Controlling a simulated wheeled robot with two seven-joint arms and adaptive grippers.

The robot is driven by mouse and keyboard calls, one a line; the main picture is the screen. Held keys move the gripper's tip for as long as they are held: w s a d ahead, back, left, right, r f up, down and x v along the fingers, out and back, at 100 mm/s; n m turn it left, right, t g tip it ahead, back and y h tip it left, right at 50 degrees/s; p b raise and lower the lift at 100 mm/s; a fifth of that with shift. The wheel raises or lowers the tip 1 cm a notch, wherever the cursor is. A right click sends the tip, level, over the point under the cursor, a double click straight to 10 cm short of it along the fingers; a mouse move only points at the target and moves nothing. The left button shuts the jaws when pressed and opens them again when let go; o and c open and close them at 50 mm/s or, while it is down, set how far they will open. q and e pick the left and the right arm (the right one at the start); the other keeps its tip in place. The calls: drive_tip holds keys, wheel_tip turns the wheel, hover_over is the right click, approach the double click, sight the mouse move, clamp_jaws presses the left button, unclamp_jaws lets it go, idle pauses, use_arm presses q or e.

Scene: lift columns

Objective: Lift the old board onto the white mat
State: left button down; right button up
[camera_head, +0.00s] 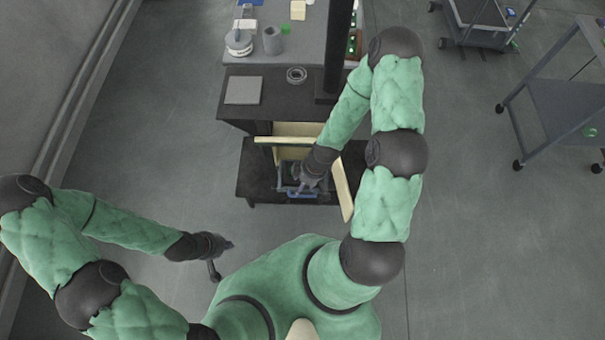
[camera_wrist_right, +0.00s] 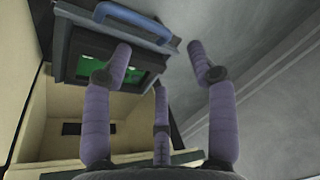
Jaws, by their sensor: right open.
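The old board seems to be the green board (camera_wrist_right: 92,62) in the right wrist view, set in a grey frame with a blue handle (camera_wrist_right: 134,22). My right gripper (camera_wrist_right: 160,62) is open, its three fingers spread near that frame; I cannot tell whether one touches it. In the head view the right gripper (camera_head: 308,184) is over the blue-handled frame (camera_head: 300,194), partly hiding it, in a beige open box (camera_head: 297,129). A pale grey square, perhaps the white mat (camera_head: 243,90), lies on the dark upper surface. My left gripper (camera_head: 222,258) is open and empty over the floor.
A black column (camera_head: 338,45) rises beside a grey roll (camera_head: 296,74) on the dark upper surface. A grey table (camera_head: 275,45) behind holds a cup and small items. Carts (camera_head: 565,100) stand far right. The floor at left is clear.

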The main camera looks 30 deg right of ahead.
sight(288, 180)
drive_tip(key=w+d+r+n, duration=0.2)
drive_tip(key=w+d+n, duration=0.1)
drive_tip(key=d+n, duration=0.25)
drive_tip(key=shift+t, duration=0.3)
drive_tip(key=b+x, duration=0.2)
drive_tip(key=x, duration=0.1)
drive_tip(key=b+x, duration=0.3)
drive_tip(key=x, duration=0.1)
drive_tip(key=b+x, duration=0.3)
drive_tip(key=x, duration=0.1)
drive_tip(key=shift+w+d, duration=0.1)
drive_tip(key=shift+d, duration=0.3)
clamp_jaws()
